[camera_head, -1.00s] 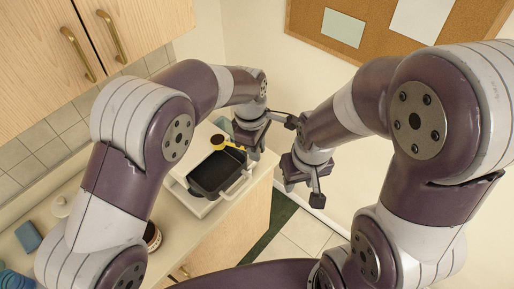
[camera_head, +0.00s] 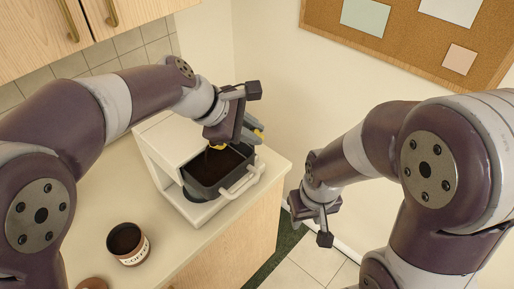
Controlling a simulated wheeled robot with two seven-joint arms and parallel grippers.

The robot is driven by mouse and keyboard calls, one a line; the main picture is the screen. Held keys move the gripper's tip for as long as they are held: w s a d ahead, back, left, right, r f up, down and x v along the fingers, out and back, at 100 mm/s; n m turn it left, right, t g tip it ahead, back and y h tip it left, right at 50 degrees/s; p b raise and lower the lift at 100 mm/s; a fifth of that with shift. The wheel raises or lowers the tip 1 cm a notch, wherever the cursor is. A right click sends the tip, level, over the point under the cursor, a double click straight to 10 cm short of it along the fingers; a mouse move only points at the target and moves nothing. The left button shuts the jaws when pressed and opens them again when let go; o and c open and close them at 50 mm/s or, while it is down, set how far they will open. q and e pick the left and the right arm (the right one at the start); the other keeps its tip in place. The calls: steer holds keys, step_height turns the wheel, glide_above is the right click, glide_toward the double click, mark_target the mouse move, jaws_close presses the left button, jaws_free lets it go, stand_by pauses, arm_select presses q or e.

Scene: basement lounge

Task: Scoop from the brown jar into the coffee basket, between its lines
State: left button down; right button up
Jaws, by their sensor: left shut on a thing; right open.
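The brown jar (camera_head: 131,256), labelled as coffee, stands open on the counter at the lower left, with dark grounds inside. The dark coffee basket (camera_head: 206,192) sits in the white coffee machine (camera_head: 157,152) and has a pale handle at its front right. Dark brown grounds show inside it; I cannot make out its lines. My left gripper (camera_head: 229,135) is shut on the yellow scoop (camera_head: 216,147) above the back of the basket. The gripper partly hides the scoop, and I cannot tell what its bowl holds. My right gripper (camera_head: 319,222) is open and empty, right of the counter.
A round brown lid (camera_head: 92,284) lies at the bottom left, in front of the jar. The counter (camera_head: 166,238) is clear between jar and machine. Its right edge drops to the tiled floor. A wooden cupboard (camera_head: 130,10) hangs at the upper left.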

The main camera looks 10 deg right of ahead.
arm_select(q)
steer(key=w+a+r+n+t+h+b, duration=0.1)
steer(key=a+r+n+t+h+b, duration=0.2)
steer(key=b, duration=1.7)
steer(key=a+n+t+h, duration=0.2)
steer(key=n+t, duration=0.3)
steer(key=shift+w+a+r+n+h+b, duration=0.3)
steer(key=shift+w+a+r+n+b, duration=0.05)
steer(key=shift+w+a+n, duration=0.05)
